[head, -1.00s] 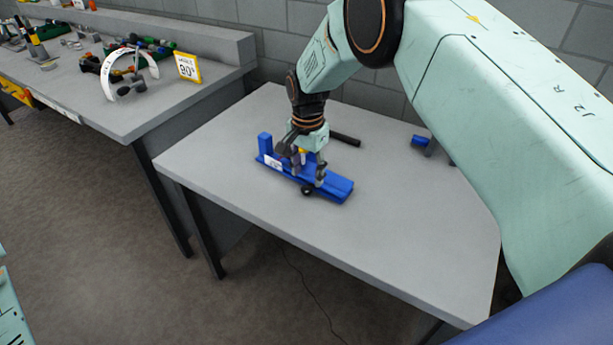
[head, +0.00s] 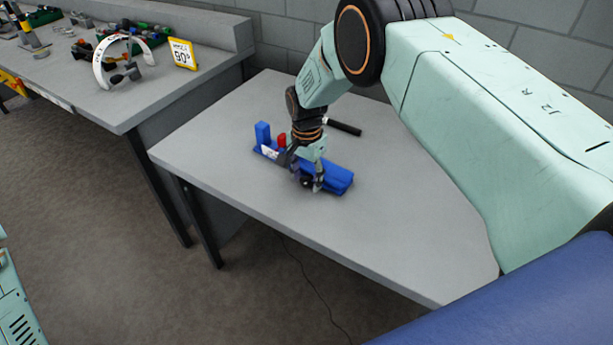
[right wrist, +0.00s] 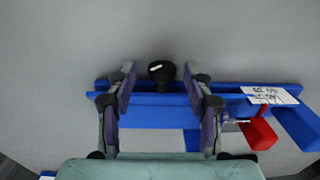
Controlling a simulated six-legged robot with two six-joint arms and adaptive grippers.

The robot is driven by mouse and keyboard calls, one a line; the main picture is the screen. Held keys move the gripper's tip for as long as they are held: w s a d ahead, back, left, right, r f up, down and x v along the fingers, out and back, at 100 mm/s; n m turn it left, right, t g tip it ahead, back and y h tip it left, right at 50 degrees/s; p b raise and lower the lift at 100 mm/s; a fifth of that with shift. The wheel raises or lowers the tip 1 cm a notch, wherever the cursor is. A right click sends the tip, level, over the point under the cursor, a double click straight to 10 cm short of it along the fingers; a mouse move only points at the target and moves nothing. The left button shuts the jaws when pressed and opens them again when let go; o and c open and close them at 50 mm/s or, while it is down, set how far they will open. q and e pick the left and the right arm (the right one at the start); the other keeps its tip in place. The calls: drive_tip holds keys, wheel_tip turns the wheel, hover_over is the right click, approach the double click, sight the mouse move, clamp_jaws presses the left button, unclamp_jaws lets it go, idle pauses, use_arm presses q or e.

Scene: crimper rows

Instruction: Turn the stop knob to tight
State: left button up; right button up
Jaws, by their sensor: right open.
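The blue crimper fixture (head: 338,181) lies on the grey table, with an upright blue block at its left end. The black stop knob (right wrist: 162,72) sticks out from the fixture's long side in the right wrist view, with a short white mark on its top. My right gripper (right wrist: 158,80) is open, its two fingers on either side of the knob with gaps showing. In the head view my right gripper (head: 309,182) is down at the fixture's near side and partly covers it. A red part (right wrist: 258,133) and a white label (right wrist: 270,95) are on the fixture. My left gripper is out of view.
A black rod (head: 343,126) lies behind the fixture. The front and left of the grey table (head: 225,165) are clear. A second bench at the left holds a white arc gauge (head: 101,65), a yellow-framed 90° sign (head: 183,54) and several tools.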

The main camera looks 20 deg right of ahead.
drive_tip(key=shift+w+f, duration=0.1)
drive_tip(key=shift+f, duration=0.15)
drive_tip(key=shift+a+r, duration=0.15)
drive_tip(key=shift+a, duration=0.05)
drive_tip(key=shift+d, duration=0.2)
drive_tip(key=c, duration=0.6)
clamp_jaws()
